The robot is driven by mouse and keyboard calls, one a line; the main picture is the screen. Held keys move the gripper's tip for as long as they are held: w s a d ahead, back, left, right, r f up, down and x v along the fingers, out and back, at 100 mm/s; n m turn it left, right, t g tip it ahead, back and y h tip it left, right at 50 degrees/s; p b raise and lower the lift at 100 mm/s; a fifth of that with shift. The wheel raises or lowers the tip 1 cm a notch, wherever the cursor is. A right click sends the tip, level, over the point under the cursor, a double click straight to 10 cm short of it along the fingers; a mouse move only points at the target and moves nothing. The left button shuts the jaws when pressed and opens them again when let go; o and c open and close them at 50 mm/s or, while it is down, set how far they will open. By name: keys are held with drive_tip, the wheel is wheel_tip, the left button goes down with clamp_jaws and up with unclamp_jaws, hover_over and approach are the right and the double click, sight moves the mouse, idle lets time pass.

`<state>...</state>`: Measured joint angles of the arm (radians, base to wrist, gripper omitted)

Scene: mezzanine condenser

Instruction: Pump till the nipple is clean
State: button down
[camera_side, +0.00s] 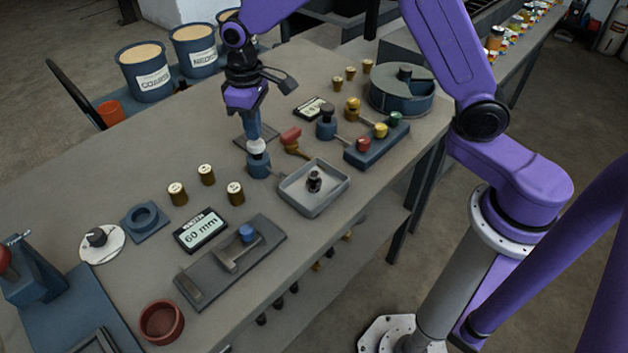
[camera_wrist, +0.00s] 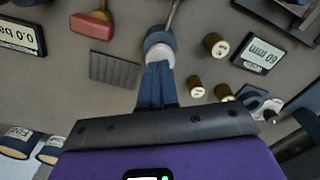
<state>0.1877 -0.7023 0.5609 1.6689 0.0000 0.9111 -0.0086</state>
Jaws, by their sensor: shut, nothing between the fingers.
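A small blue pump-like cylinder (camera_side: 258,167) with a white rounded top (camera_side: 257,146) stands on the bench. The white top also shows in the wrist view (camera_wrist: 160,53). My gripper (camera_side: 254,138) is shut and empty, pointing down with its fingertips at the white top; I cannot tell whether they touch it. The closed fingers also show in the wrist view (camera_wrist: 158,72). A dark fitting that looks like the nipple (camera_side: 314,181) stands upright in a square grey tray (camera_side: 337,190) just right of the cylinder. Whether it is clean is too small to tell.
A red-handled tool (camera_side: 291,137) lies close behind the tray. A dark ribbed pad (camera_wrist: 114,69) is beside my fingers. Several brass weights (camera_side: 206,174) stand to the left. A 60 mm display (camera_side: 201,231) and a block with coloured knobs (camera_side: 376,146) flank the area.

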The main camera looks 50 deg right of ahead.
sight(256, 143)
drive_tip(key=shift+f, duration=1.8)
drive_tip(key=shift+r, duration=2.9)
